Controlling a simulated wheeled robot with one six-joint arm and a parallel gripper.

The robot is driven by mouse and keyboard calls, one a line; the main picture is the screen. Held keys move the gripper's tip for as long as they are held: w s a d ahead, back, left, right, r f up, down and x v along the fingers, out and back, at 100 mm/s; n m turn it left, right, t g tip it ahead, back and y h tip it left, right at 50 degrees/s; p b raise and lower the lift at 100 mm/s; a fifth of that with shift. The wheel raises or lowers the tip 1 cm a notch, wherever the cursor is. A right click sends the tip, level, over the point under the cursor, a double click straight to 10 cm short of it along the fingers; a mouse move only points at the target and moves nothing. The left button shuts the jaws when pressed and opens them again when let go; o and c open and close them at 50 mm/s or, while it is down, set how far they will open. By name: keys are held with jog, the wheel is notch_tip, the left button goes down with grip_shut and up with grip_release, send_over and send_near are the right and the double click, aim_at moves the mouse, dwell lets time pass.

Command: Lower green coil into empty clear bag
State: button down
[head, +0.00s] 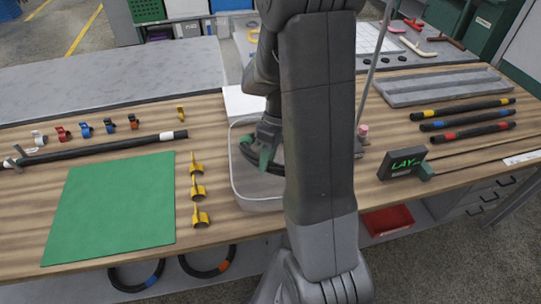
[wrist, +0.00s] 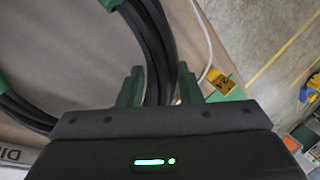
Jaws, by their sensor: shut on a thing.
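The green coil is a loop of black hose (wrist: 150,35) with green bands, large in the wrist view. My gripper (wrist: 159,88) has its green fingers on either side of the hose, shut on it. In the head view my gripper (head: 268,142) is over the clear bag (head: 256,205), a see-through, open-topped container on the bench. A dark curve of the coil (head: 271,168) shows within the bag's outline. My arm hides the right part of the bag and coil. I cannot tell whether the coil touches the bag's bottom.
Yellow hooks (head: 198,190) stand close left of the bag, beside a green mat (head: 115,205). A black hose (head: 100,148) lies behind the mat. A dark display box (head: 403,162) and several banded hoses (head: 467,124) lie to the right. Coils (head: 137,284) hang below the bench's front edge.

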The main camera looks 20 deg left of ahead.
jog(key=f+t+b, duration=0.1)
jog(key=f+b, duration=0.1)
jog(key=s+f+b, duration=0.1)
jog(key=s+f+t+b, duration=0.1)
jog(key=f+b, duration=0.1)
jog(key=shift+s+a+f+t+b, duration=0.1)
jog(key=shift+a+f+t+b, duration=0.05)
jog(key=shift+f+t+b, duration=0.2)
jog(key=f+b, duration=0.1)
jog(key=b, duration=0.1)
jog(key=f+t+b, duration=0.1)
jog(key=f, duration=0.1)
jog(key=s+f+t+b, duration=0.1)
jog(key=b, duration=0.1)
jog(key=shift+f+h+b, duration=0.3)
jog(key=shift+w, duration=0.1)
jog(key=c, duration=0.9)
grip_release()
jog(key=shift+r, duration=0.1)
jog(key=r, duration=0.4)
jog(key=r+p, duration=0.1)
jog(key=r, duration=0.4)
jog(key=s+r+p, duration=0.1)
jog(key=r, duration=0.3)
jog(key=shift+r, duration=0.35)
jog(key=shift+f, duration=0.1)
